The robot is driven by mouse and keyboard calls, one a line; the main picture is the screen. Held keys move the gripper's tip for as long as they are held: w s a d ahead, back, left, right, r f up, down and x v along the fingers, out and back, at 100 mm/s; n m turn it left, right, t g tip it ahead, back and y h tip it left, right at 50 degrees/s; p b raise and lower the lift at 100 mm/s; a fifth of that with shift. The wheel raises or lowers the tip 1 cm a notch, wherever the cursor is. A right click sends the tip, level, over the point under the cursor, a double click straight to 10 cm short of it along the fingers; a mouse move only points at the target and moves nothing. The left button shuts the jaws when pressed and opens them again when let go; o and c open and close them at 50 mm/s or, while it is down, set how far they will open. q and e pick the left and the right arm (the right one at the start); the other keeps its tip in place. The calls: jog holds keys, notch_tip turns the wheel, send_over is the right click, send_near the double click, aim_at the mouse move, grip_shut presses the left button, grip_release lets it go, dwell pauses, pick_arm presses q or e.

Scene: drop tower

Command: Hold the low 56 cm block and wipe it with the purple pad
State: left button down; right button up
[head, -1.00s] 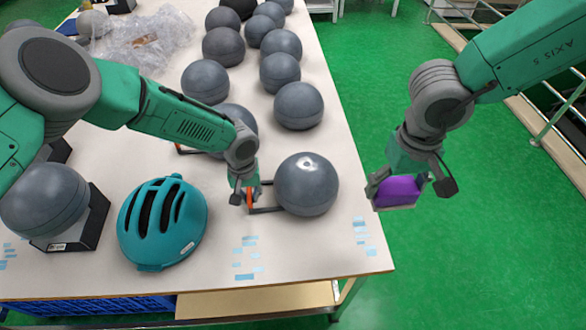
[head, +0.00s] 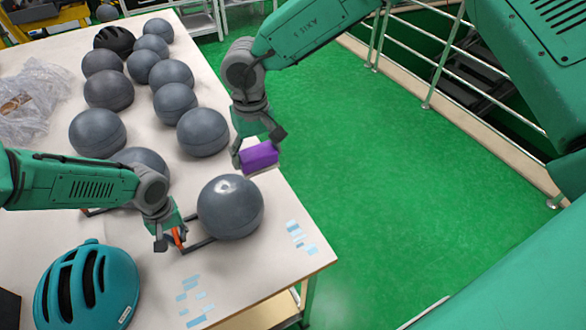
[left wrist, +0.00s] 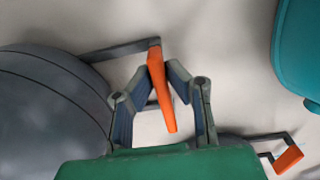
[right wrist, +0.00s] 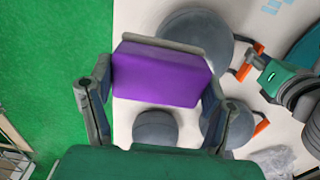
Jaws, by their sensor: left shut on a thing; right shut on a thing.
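The block held by my left gripper is a grey dome (head: 230,207) near the table's front right corner, with a dark bracket and an orange grip (left wrist: 162,90). My left gripper (head: 172,236) is shut on that orange grip, at the dome's left; the dome fills the left of the left wrist view (left wrist: 45,110). My right gripper (head: 259,150) is shut on the purple pad (head: 260,158). The pad is at the table's right edge, beyond and right of the dome, apart from it in the head view. In the right wrist view the pad (right wrist: 160,75) covers part of a dome.
Several other grey domes (head: 203,132) stand in rows behind. A teal helmet (head: 88,285) lies at front left, and clear plastic wrap (head: 35,100) at far left. Blue tape pieces (head: 300,238) mark the front right. Green floor (head: 370,170) and a railing (head: 430,90) are at right.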

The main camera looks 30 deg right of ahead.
pick_arm(q)
jog(key=shift+a, duration=0.1)
pick_arm(e)
jog(key=w+a, duration=0.7)
jog(key=a, duration=0.2)
jog(key=shift+s+d+f, duration=0.1)
jog(key=shift+d+f, duration=0.05)
jog(key=shift+f, duration=1.15)
jog(key=shift+d+f, duration=0.1)
jog(key=shift+f, duration=1.2)
jog(key=shift+f, duration=0.9)
